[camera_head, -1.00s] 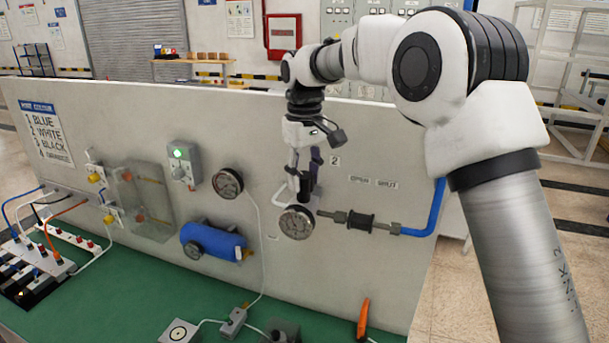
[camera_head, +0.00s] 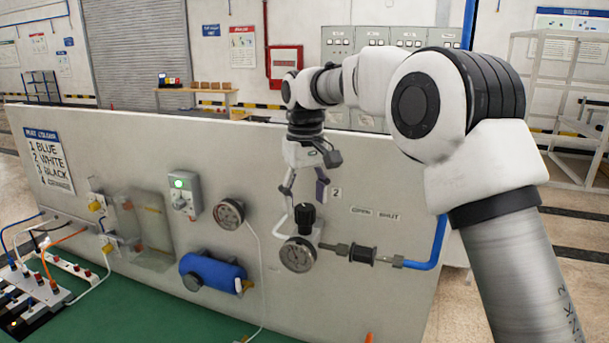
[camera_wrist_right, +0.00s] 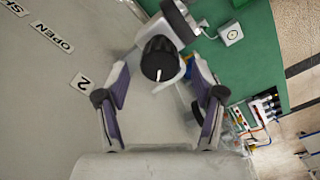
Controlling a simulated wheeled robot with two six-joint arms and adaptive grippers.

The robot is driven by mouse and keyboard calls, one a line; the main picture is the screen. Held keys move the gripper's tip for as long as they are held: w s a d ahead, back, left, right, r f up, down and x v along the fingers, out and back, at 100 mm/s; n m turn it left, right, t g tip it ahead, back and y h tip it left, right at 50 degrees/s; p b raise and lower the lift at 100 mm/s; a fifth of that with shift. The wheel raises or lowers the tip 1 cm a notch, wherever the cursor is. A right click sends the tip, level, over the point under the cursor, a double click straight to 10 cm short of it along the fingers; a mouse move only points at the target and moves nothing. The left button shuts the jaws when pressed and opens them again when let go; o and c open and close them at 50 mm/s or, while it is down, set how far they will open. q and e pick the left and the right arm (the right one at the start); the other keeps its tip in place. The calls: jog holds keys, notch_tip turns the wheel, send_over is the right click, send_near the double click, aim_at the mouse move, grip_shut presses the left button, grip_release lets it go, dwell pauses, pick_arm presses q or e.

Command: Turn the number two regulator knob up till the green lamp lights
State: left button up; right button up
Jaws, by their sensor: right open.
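The black regulator knob (camera_head: 305,214) stands upright above a round gauge (camera_head: 297,254), beside the "2" label (camera_head: 335,192). In the right wrist view the knob (camera_wrist_right: 158,60) has a white pointer mark on its top. My right gripper (camera_head: 305,199) is open, with its fingers spread above the knob; the right wrist view shows the knob near the fingertips (camera_wrist_right: 160,72), with clear gaps on both sides. The lamp (camera_head: 179,183) on the grey box at the left glows green. My left gripper is out of view.
A second gauge (camera_head: 229,213) and a blue tank (camera_head: 213,271) are on the panel (camera_head: 420,185) left of the knob. A black fitting (camera_head: 362,254) and a blue pipe (camera_head: 430,255) run to the right. Plugs and cables (camera_head: 45,275) crowd the lower left.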

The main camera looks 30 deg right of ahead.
aim_at(304, 206)
notch_tip(304, 206, up, 9)
jog(key=shift+w+r, duration=0.15)
dwell(0.4)
